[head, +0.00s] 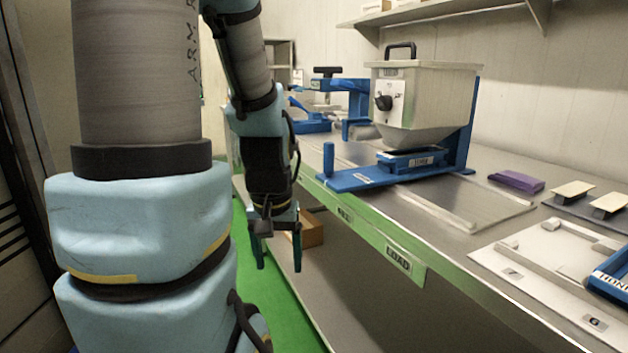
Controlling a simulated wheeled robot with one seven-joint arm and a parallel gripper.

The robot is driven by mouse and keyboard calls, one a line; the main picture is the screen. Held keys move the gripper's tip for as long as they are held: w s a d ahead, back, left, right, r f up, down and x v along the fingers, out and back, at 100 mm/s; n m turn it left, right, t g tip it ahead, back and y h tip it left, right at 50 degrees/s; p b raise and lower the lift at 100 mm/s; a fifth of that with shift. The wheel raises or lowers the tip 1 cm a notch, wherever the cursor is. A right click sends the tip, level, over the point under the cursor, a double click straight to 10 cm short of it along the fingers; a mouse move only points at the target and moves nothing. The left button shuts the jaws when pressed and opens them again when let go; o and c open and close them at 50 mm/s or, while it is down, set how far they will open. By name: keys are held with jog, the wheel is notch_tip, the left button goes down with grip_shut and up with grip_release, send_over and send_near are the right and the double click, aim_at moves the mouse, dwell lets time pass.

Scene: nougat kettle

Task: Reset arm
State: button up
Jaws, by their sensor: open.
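My gripper (277,252) hangs from my arm with its fingers pointing down, left of the bench's front edge. It is open, with a gap between its two fingers and nothing seen between them. My arm comes down from the top of the head view, bent, with the wrist above the green floor strip. No part of the gripper visibly touches the bench.
The metal bench (460,230) runs along the right, its front edge close to my gripper. A hopper machine (425,95) on a blue frame stands on it. A purple block (516,181) lies farther right. A brown box (312,230) sits low behind my gripper.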

notch_tip(320, 180, up, 12)
jog(key=p, duration=1)
jog(key=shift+f, duration=0.15)
